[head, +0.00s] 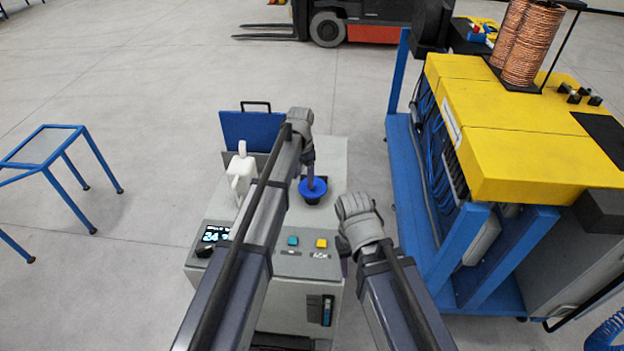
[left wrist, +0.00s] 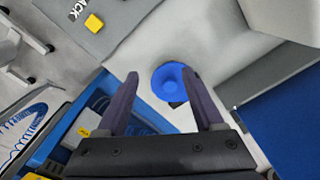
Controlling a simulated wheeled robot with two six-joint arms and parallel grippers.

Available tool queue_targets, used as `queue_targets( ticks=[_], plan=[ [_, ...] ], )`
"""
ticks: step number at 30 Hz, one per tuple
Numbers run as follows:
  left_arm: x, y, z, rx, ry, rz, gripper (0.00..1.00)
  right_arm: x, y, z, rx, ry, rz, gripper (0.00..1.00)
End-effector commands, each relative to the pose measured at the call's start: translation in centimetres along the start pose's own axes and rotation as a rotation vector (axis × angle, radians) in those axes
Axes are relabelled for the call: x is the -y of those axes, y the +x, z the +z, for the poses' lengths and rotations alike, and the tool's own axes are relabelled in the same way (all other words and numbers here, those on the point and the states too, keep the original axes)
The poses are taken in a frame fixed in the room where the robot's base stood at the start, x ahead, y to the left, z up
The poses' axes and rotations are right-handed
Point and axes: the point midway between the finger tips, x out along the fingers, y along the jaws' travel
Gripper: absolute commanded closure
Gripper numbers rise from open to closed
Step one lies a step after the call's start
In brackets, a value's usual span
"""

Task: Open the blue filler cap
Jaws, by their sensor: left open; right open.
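The blue filler cap (head: 313,187) is a round blue disc on top of the grey machine, and it sits on a dark neck. It also shows in the left wrist view (left wrist: 171,81), just beyond and between the fingertips. My left gripper (head: 311,178) is over the cap in the head view, pointing down at it.
The grey machine (head: 325,225) carries a white jug (head: 241,172), a raised blue lid (head: 252,131), a display and buttons. A yellow-topped machine on a blue frame (head: 427,200) stands to the right. A blue-legged table (head: 45,147) stands left. A forklift (head: 345,25) is behind on open floor.

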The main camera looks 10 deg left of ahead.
Motion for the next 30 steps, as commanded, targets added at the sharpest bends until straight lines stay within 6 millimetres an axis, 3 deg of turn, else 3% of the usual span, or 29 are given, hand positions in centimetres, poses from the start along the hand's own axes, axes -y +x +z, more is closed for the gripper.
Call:
queue_targets(
  ticks=[1, 6, 17, 30],
  plan=[
    [1.0, 0.1, -3.0, 0.004, 0.046, 0.002, 0.31, 0.0, 0.0, 0.0, 0.000, 0.000, 0.000, 0.50],
    [1.7, 0.1, -6.2, 0.012, 0.147, 0.008, 0.31, 0.0, 0.0, 0.0, 0.000, 0.000, 0.000, 0.50],
    [1.6, 0.7, -6.5, 0.013, 0.167, 0.009, 0.31, 0.1, 0.6, 0.0, 0.000, -0.001, 0.000, 0.50],
    [1.6, 5.5, -6.5, 0.013, 0.166, 0.009, 0.31, 0.5, 5.4, -0.3, 0.000, -0.011, 0.002, 0.50]
  ],
)
